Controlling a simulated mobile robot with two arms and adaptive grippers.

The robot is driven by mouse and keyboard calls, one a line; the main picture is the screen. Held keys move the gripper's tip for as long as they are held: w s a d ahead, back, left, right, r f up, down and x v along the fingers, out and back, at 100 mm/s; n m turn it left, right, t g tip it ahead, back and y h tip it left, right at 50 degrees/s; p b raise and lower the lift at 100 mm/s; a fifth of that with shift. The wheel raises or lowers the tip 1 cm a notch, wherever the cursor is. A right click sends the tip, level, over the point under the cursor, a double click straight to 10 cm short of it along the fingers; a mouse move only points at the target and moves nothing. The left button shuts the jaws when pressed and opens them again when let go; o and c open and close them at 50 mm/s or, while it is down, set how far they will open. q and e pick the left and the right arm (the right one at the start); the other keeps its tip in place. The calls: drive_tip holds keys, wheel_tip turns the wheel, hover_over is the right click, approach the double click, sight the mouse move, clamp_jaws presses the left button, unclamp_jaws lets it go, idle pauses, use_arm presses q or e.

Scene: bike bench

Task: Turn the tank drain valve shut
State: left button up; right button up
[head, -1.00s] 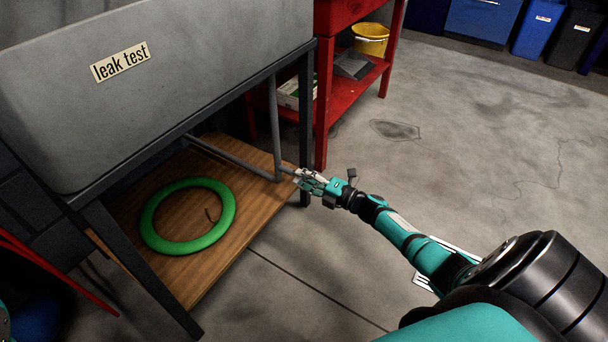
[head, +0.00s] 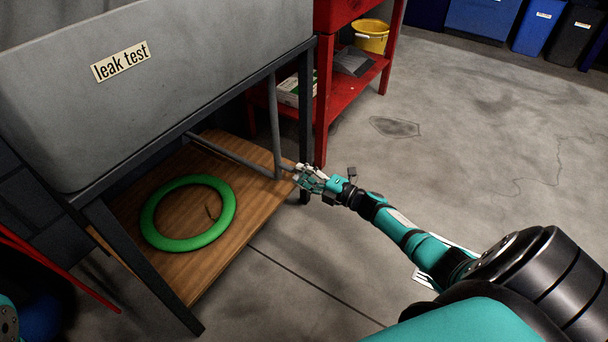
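The grey tank (head: 190,75) with the "leak test" label stands on a dark frame at the left. A grey drain pipe (head: 276,125) comes down below it and ends near the frame's right leg. My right gripper (head: 303,176) is at the lower end of this pipe, beside the leg. The drain valve cannot be made out apart from the fingers, which cover that spot. The fingers are small in the picture, and whether they are open or closed on something cannot be told. My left gripper is out of view.
A green ring (head: 226,212) lies on the wooden shelf (head: 255,200) under the tank. A red bench (head: 345,112) with a yellow bucket (head: 371,37) stands behind my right gripper. The concrete floor on the right is open.

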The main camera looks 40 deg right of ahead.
drive_tip(key=v, duration=1.2)
idle(0.5)
